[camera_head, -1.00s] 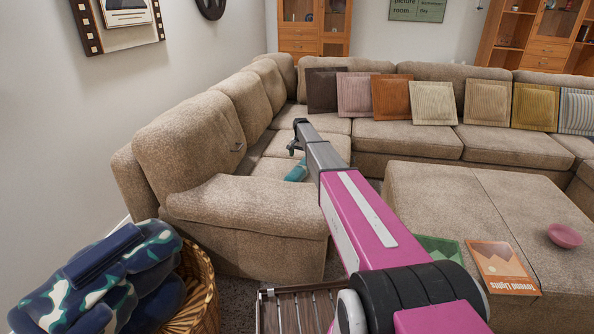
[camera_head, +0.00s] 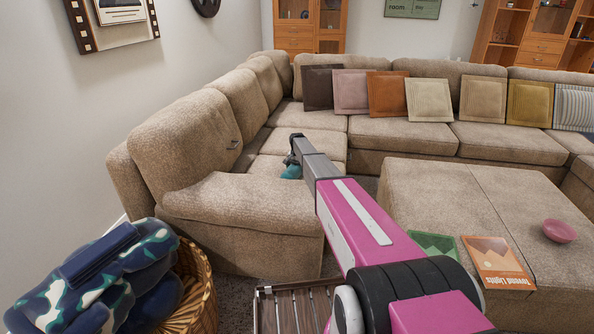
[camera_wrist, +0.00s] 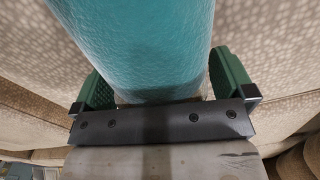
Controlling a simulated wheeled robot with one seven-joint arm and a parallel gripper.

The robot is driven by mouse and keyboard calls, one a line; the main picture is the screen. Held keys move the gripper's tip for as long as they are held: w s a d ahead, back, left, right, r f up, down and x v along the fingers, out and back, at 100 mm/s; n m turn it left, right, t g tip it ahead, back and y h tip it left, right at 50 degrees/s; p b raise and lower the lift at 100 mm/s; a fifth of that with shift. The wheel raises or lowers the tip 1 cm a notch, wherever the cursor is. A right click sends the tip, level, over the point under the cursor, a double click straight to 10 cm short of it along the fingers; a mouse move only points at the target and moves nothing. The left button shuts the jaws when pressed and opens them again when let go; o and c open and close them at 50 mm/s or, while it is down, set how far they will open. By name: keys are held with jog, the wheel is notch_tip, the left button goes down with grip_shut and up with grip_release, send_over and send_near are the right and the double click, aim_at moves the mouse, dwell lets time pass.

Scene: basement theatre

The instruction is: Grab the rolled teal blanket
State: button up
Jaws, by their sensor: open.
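The rolled teal blanket (camera_head: 291,172) lies on the seat of the beige sofa's left section, mostly hidden behind my arm and gripper in the head view. In the wrist view the teal roll (camera_wrist: 140,45) is large and close, running up the picture out of frame. My gripper (camera_wrist: 162,80) is open, with one green finger on each side of the roll. The left finger is close to the roll's side; I cannot tell whether either finger touches it. In the head view my gripper (camera_head: 292,160) is down at the roll.
The sofa armrest (camera_head: 240,203) is in front of the seat. A brown ottoman (camera_head: 430,195) with a book (camera_head: 497,262) and a pink bowl (camera_head: 559,231) stands at the right. A wicker basket (camera_head: 200,295) with camouflage blankets (camera_head: 95,275) is at the lower left.

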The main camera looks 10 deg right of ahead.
jog(key=c, duration=1)
jog(key=shift+r, duration=0.1)
